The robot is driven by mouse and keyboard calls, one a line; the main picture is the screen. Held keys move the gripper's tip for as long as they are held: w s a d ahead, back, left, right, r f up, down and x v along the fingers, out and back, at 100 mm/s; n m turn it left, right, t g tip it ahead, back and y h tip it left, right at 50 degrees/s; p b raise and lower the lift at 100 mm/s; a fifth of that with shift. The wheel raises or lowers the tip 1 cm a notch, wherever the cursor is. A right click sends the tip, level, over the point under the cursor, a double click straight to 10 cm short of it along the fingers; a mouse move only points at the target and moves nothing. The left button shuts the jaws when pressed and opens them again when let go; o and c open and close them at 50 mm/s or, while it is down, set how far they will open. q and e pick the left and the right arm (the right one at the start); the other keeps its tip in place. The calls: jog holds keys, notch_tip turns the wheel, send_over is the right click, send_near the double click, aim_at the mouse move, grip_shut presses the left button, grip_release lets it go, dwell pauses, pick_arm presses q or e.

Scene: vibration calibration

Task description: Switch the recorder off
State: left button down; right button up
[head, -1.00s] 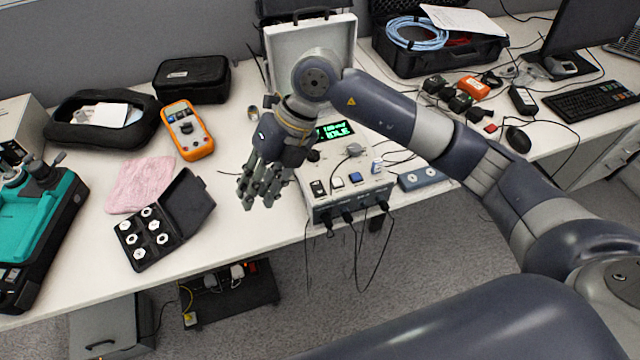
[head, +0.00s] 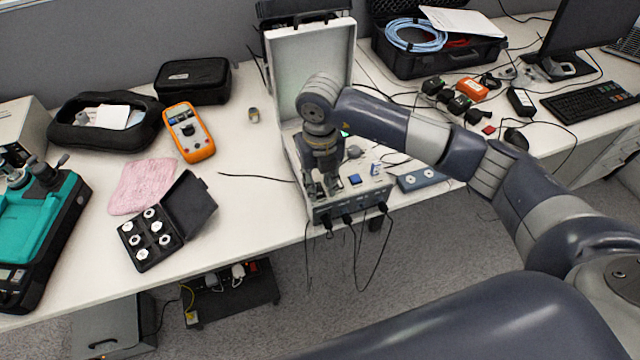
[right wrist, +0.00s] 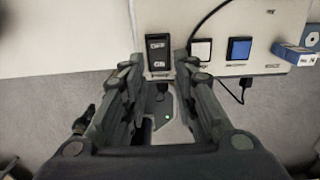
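The recorder (head: 356,198) is a light box with an open lid (head: 312,62) standing behind it, on the front part of the bench. My right gripper (head: 323,190) points down over its front left corner and hides the switch there and most of the display. In the right wrist view the black rocker switch (right wrist: 158,55) lies just beyond and between the open fingertips of my right gripper (right wrist: 158,74). I cannot tell whether the fingers touch it. A white button (right wrist: 201,50) and a blue button (right wrist: 239,48) sit to its right. My left gripper is not in view.
Cables hang from the recorder's front edge. A small blue-grey box (head: 422,178) is at its right. An orange multimeter (head: 189,132), pink cloth (head: 143,185) and open black case (head: 195,205) lie to the left. Bare bench (head: 255,200) lies between.

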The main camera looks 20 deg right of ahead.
jog(key=shift+f, duration=0.85)
grip_shut()
jog(key=shift+w, duration=0.1)
jog(key=shift+w+g+b, duration=0.2)
jog(key=shift+g+b, duration=0.3)
jog(key=shift+g, duration=0.5)
jog(key=shift+w+r+g, duration=0.1)
jog(key=shift+r+g, duration=0.05)
jog(key=shift+g, duration=0.35)
